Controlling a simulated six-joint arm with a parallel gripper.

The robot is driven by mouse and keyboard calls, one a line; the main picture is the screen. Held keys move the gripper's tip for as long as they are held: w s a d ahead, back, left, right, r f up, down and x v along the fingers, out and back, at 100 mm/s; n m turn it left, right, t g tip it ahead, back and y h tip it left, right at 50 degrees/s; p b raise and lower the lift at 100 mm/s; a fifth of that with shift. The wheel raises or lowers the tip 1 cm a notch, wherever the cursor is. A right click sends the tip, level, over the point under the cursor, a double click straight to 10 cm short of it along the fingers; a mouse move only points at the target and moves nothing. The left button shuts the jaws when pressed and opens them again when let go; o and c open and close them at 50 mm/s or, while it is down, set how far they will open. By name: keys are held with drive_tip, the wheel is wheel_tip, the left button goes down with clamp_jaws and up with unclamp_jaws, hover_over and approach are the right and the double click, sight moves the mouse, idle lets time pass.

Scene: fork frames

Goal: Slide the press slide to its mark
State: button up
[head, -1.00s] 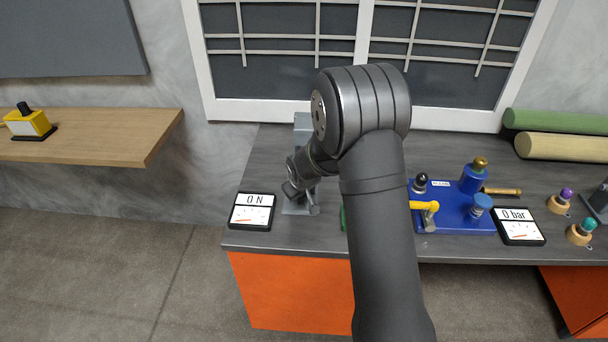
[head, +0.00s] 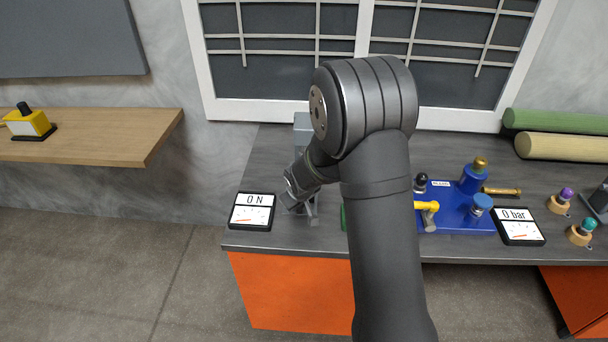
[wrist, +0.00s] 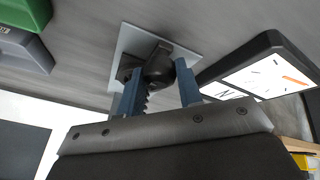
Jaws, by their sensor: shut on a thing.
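The press is mostly hidden behind my arm in the head view; a grey upright part (head: 303,121) shows above it. In the wrist view a dark rounded handle (wrist: 160,64), which I take to be part of the press slide, stands in front of a light grey plate (wrist: 187,57). My gripper (wrist: 158,80) has its two blue fingers on either side of this handle and is shut on it. In the head view my gripper (head: 299,204) is low over the bench. The slide's mark cannot be made out.
A display reading 0 N (head: 252,211) lies just left of my gripper. A green object (head: 343,217) is partly hidden behind my arm. A blue valve board (head: 462,218) and a 0 bar display (head: 518,226) are to the right. The bench front edge is close.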

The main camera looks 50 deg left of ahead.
drive_tip(key=shift+s+d, duration=1.5)
drive_tip(key=o, duration=1.1)
drive_tip(key=shift+c, duration=0.2)
drive_tip(key=shift+r, duration=0.1)
drive_tip(key=v, duration=1.7)
drive_tip(key=shift+d, duration=0.1)
drive_tip(key=x, duration=1.7)
